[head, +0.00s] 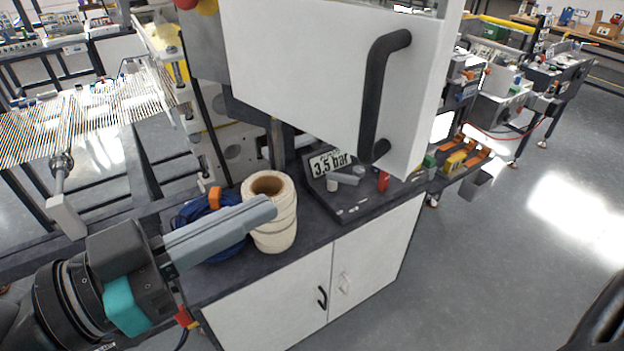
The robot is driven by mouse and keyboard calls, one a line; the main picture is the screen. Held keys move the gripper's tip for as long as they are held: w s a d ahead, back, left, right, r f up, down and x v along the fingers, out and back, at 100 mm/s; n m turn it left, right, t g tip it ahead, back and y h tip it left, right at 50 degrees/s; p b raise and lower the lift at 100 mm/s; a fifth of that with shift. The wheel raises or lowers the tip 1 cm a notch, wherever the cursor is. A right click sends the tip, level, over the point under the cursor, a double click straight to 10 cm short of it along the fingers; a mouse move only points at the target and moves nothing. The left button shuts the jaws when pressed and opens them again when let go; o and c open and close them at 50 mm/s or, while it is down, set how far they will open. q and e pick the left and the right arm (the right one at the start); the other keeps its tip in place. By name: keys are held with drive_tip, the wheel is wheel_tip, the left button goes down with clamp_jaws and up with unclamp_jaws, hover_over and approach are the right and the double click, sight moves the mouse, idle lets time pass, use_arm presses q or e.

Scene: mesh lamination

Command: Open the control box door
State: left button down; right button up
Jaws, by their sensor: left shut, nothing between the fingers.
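The white control box door (300,65) is at the top centre of the head view, with its upper part cut off by the frame. A long black bar handle (373,95) stands upright near its right edge. I cannot tell whether the door is fully closed. My left gripper (268,207) is shut and empty. Its grey fingers point right, below and to the left of the handle and well apart from it, in front of a cream spool. My right gripper is not in view.
A white cabinet (375,250) is below. Open floor (500,260) lies to the right.

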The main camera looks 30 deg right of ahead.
use_arm(q)
drive_tip(key=w+d+p, duration=0.1)
drive_tip(key=d+p, duration=0.1)
drive_tip(key=d, duration=0.5)
drive_tip(key=shift+d+p, duration=0.3)
drive_tip(key=shift+w, duration=0.15)
